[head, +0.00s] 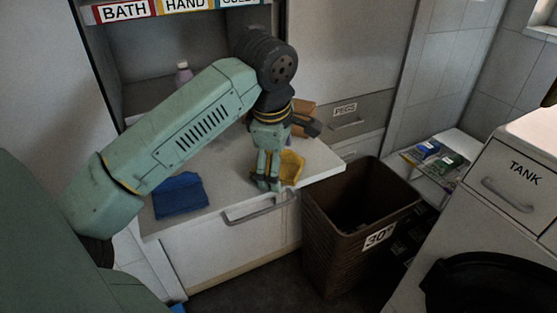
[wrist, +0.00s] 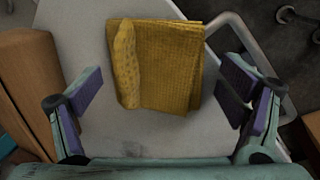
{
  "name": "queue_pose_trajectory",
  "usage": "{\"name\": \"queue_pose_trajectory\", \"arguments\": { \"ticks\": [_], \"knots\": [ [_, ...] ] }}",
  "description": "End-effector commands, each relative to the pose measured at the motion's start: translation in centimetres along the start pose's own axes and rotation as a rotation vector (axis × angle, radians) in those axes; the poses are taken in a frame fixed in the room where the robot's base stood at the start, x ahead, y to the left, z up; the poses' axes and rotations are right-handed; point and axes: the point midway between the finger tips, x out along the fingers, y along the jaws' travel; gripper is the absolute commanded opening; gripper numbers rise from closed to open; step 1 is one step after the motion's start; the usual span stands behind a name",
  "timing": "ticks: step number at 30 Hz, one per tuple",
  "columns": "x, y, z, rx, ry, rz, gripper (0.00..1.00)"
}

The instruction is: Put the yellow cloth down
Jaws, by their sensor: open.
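The yellow cloth (wrist: 170,65) lies folded on the pale counter top (wrist: 80,45), with one edge rolled up along its left side. In the head view the cloth (head: 292,167) shows near the counter's front right corner, partly hidden by my gripper. My gripper (head: 267,185) points down over the counter beside the cloth. In the wrist view my gripper (wrist: 165,95) is open, with the cloth between and beyond its purple-padded fingers. Neither finger touches the cloth in that view.
A blue cloth (head: 181,195) lies on the counter to the left. A brown bin (head: 345,245) stands right of the counter. A grey handle (head: 258,208) juts from the counter front. A brown block-like object (wrist: 28,85) is left of my gripper.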

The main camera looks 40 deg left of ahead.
Motion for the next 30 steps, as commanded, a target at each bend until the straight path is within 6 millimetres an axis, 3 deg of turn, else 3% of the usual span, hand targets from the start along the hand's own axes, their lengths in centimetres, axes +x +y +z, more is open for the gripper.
{"name": "queue_pose_trajectory", "arguments": {
  "ticks": [11,24,30],
  "knots": [
    [-0.8,0.1,0.0,0.000,0.002,0.001,0.90],
    [-9.6,0.1,0.0,0.000,0.002,0.002,0.90],
    [-11.8,0.1,0.0,-0.001,0.000,0.001,0.90]
  ]
}}
